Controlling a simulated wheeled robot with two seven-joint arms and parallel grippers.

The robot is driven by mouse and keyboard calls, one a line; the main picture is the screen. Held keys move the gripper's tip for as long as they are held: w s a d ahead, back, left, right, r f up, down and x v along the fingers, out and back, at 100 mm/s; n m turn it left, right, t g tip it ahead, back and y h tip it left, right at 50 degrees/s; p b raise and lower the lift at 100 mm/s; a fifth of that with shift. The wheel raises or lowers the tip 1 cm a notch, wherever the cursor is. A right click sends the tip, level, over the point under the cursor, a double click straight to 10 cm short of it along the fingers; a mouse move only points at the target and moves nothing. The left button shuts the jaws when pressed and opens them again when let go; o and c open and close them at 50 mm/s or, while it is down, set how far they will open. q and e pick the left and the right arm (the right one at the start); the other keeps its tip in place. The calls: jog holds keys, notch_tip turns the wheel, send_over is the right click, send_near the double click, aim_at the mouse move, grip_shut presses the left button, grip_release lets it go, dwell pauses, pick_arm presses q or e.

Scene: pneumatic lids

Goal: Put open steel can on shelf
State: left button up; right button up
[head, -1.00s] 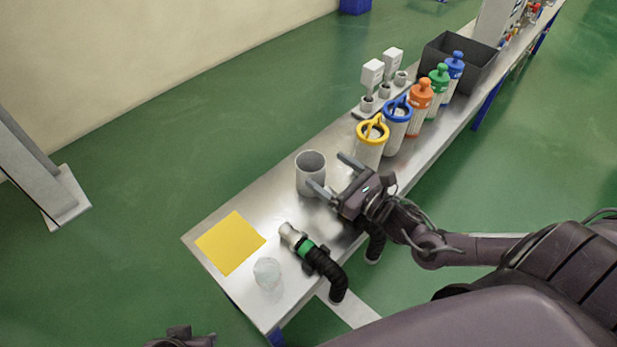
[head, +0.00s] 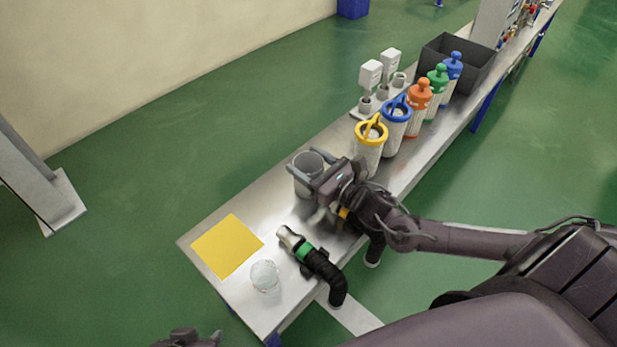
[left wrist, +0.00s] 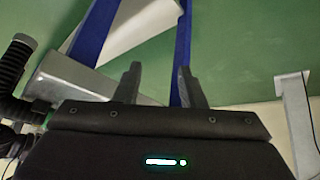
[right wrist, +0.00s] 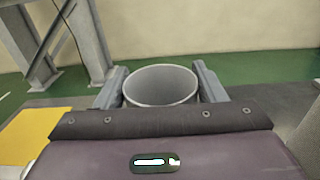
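The open steel can (head: 304,182) stands upright on the steel bench, and its open rim also shows in the right wrist view (right wrist: 160,84). My right gripper (head: 316,172) is at the can. In the right wrist view its two fingers (right wrist: 158,90) lie on either side of the can and are spread, with a narrow gap seeming to show; firm contact cannot be told. My left gripper (left wrist: 156,85) is open and empty below the bench, with its fingers apart. Only its top shows at the bottom edge of the head view. No shelf can be made out clearly.
A yellow square (head: 227,246), a clear cup (head: 265,276) and a black hose with a green band (head: 318,264) are on the near bench end. Yellow-lidded (head: 369,146) and blue-lidded (head: 395,122) canisters stand beyond the can. A dark bin (head: 478,66) is further back.

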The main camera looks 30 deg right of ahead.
jog(key=c, duration=0.7)
jog(key=shift+r, duration=0.15)
